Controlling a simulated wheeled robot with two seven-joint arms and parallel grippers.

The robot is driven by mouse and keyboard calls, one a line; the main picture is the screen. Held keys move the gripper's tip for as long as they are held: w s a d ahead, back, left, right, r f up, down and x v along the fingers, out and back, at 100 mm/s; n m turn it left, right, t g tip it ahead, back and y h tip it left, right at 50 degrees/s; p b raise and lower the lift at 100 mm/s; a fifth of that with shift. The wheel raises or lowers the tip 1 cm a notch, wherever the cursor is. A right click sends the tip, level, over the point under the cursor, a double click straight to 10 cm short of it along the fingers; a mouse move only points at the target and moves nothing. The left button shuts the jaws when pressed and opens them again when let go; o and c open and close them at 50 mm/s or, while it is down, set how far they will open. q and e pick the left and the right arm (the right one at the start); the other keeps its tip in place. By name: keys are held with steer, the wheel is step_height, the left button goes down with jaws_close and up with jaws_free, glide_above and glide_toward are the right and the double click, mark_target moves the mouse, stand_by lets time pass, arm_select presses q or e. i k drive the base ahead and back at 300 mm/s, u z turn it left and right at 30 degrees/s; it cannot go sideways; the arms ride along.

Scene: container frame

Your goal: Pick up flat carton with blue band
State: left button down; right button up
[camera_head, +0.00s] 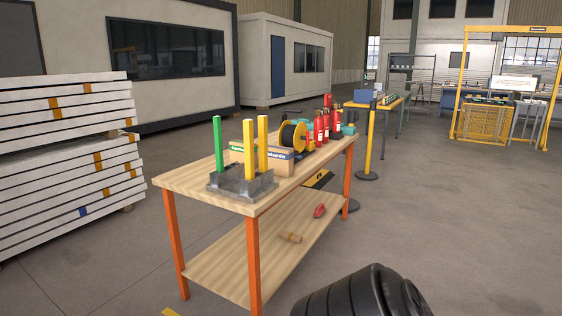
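A brown cardboard carton (283,165) lies on top of the wooden workbench (185,180). A dark blue band with pale lettering runs along its upper edge. Yellow posts and a grey metal base (243,184) stand in front of it and hide its left part. A greenish strip shows at its left, and I cannot tell whether it belongs to the same carton. Neither of my grippers is in view.
A cable reel (293,136) and red extinguishers (325,121) stand behind the carton. A green post (218,144) rises at the bench's left. Stacked white panels (70,180) stand at left. A black ribbed object (365,293) is at bottom. Floor right of the bench is largely clear.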

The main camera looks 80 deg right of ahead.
mark_target(280, 159)
steer(key=z, duration=2.95)
steer(key=i, duration=1.8)
steer(key=u, duration=0.45)
